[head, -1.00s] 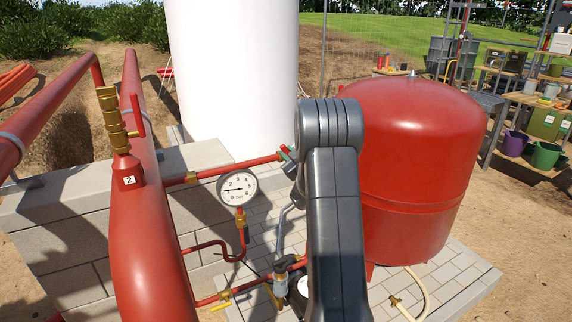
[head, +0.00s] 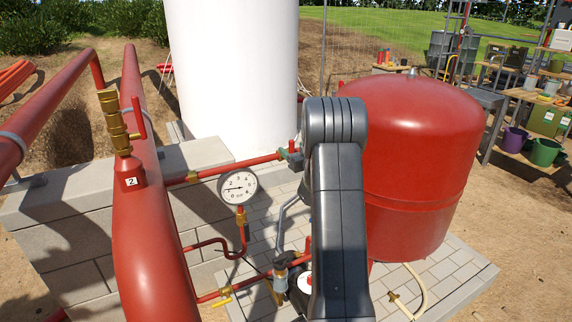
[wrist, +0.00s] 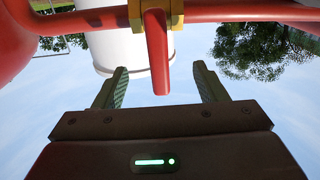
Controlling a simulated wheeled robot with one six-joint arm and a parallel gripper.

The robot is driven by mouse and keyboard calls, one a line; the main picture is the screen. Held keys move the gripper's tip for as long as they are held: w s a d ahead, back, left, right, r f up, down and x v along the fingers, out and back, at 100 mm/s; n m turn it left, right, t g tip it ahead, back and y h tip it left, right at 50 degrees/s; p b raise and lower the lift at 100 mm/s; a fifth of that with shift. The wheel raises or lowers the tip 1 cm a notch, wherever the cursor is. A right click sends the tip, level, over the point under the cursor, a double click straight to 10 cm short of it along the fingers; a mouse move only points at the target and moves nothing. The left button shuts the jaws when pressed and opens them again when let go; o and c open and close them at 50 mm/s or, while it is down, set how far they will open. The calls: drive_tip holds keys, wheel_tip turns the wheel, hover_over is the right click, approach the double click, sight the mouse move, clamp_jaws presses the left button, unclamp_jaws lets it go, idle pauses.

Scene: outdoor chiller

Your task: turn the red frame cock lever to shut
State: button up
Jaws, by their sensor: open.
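The red lever (wrist: 158,60) shows in the wrist view as a flat bar on a brass valve body (wrist: 150,12), set on a red pipe (wrist: 235,13). My gripper (wrist: 160,68) is open, with one ridged green-grey finger on each side of the lever. The lever's free end appears between the fingers, with a clear gap on both sides. I cannot tell from this view how deep it sits between them. In the head view my arm hides most of the gripper and this lever.
A red vessel (head: 415,165) stands right of my arm, and a white tank (head: 235,70) behind. Low block walls (head: 70,240) edge the paving.

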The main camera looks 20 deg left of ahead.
drive_tip(key=b+v, duration=0.3)
drive_tip(key=v, duration=0.4)
idle(0.5)
drive_tip(key=b+v, duration=0.2)
drive_tip(key=v, duration=1.2)
drive_tip(key=shift+b, duration=0.3)
drive_tip(key=shift+w+a, duration=0.1)
drive_tip(key=p+x, duration=0.3)
drive_tip(key=x, duration=1.1)
drive_tip(key=shift+w+a, duration=0.25)
